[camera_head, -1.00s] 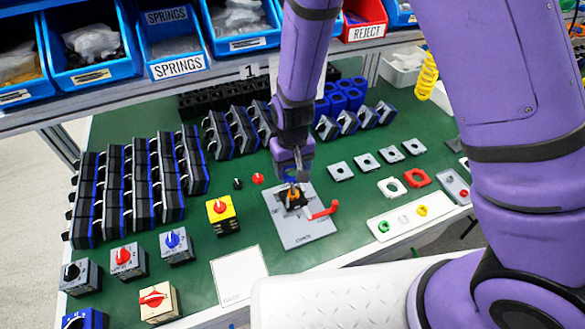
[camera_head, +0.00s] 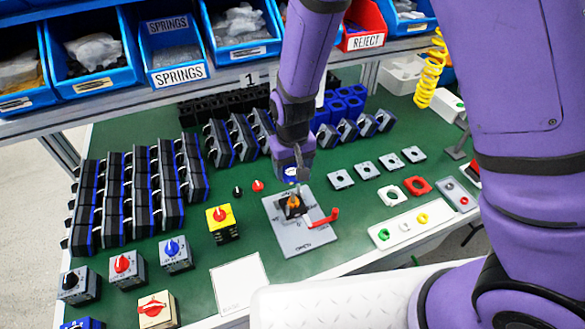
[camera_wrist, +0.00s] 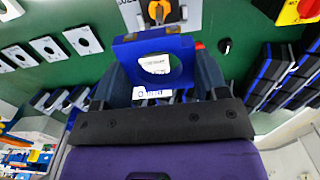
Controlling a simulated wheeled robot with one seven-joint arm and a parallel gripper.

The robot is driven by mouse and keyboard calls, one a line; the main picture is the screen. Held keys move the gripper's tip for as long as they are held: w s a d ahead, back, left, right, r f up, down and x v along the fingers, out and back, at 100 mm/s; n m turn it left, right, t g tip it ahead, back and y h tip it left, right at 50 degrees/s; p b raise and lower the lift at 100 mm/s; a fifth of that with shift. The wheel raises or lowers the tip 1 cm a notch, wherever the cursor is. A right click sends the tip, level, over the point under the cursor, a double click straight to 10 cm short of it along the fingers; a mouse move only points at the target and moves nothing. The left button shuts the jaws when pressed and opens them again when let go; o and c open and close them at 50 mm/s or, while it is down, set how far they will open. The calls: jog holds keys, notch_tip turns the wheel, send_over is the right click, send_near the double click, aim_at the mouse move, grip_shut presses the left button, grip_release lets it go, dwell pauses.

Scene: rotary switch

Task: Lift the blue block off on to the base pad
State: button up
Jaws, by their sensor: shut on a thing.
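My gripper (camera_head: 293,172) is above the grey mounting plate (camera_head: 312,238) in the head view. In the wrist view its dark fingers are shut on a blue block (camera_wrist: 125,52), a square frame with a round hole. The block is held in the air, apart from the switch mechanism (camera_head: 293,207) with an orange shaft on the plate. That shaft also shows beyond the block in the wrist view (camera_wrist: 160,10). A white square pad (camera_head: 240,284) with small print, likely the base pad, lies bare to the front left of the plate.
A red lever (camera_head: 323,218) sticks out at the plate's right. A yellow switch box (camera_head: 221,224) stands left of the plate. Rows of dark blocks (camera_head: 135,193) fill the left. Flat grey frames (camera_head: 366,169) lie at right. Blue bins (camera_head: 90,50) line the back.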

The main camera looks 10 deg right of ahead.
jog(key=shift+r, duration=2.65)
